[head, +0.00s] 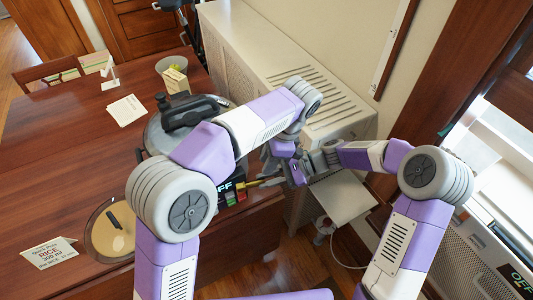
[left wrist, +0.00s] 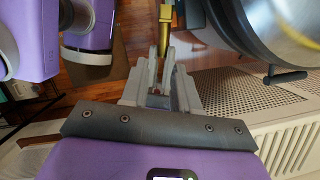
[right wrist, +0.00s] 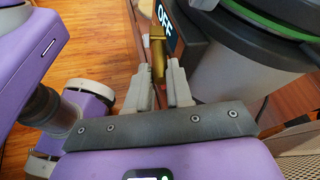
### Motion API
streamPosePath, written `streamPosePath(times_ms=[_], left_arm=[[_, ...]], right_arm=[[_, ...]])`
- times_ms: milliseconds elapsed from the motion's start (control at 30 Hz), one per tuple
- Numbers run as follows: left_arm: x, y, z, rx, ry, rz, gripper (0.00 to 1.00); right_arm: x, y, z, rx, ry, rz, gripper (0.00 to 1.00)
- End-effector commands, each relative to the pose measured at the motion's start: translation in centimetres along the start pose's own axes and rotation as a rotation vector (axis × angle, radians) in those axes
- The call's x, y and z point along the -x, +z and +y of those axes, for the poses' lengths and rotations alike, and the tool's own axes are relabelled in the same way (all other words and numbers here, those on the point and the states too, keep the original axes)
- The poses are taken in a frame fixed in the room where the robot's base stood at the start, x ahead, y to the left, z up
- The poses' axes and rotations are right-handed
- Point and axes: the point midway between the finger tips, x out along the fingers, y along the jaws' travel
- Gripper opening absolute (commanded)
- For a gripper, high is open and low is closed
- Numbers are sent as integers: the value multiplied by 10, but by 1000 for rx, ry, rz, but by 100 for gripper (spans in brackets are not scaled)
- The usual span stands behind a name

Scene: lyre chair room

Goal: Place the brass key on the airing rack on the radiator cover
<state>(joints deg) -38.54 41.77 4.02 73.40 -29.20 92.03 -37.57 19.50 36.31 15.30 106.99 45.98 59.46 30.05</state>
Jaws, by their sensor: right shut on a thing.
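The brass key (right wrist: 157,55) is between the fingertips of my right gripper (right wrist: 160,78), which is shut on it. It also shows in the left wrist view (left wrist: 167,42) and as a small yellowish strip in the head view (head: 266,183). My left gripper (left wrist: 166,82) looks open, close to the key and the right gripper; I cannot tell whether it touches the key. The long beige radiator cover (head: 320,88) has a slotted top and stands along the wall behind the grippers. I cannot pick out the airing rack for certain.
A dark wooden table (head: 55,130) fills the left, bearing a large lidded pot (head: 160,138), a round tray (head: 92,235), cards and a bucket (head: 180,66). A pale flat panel (head: 342,197) is below the grippers. White rails (head: 485,150) stand at the window.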

Motion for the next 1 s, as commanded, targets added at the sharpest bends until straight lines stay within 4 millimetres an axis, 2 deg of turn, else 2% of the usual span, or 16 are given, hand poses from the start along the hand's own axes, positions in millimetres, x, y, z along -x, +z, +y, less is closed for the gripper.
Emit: streamPosePath(times_ms=[200,367,567,800,1000], left_arm=[[10,6,-8,77,11,-86,30],[5,8,-8,89,14,-100,30],[-24,12,-7,89,17,-101,30],[-71,16,-6,88,16,-101,30],[-97,18,-6,88,15,-99,30]], right_arm=[[0,0,0,0,0,0,0],[0,0,0,0,0,0,0],[0,0,0,0,0,0,0],[0,0,0,0,0,0,0],[0,0,0,0,0,0,0]])
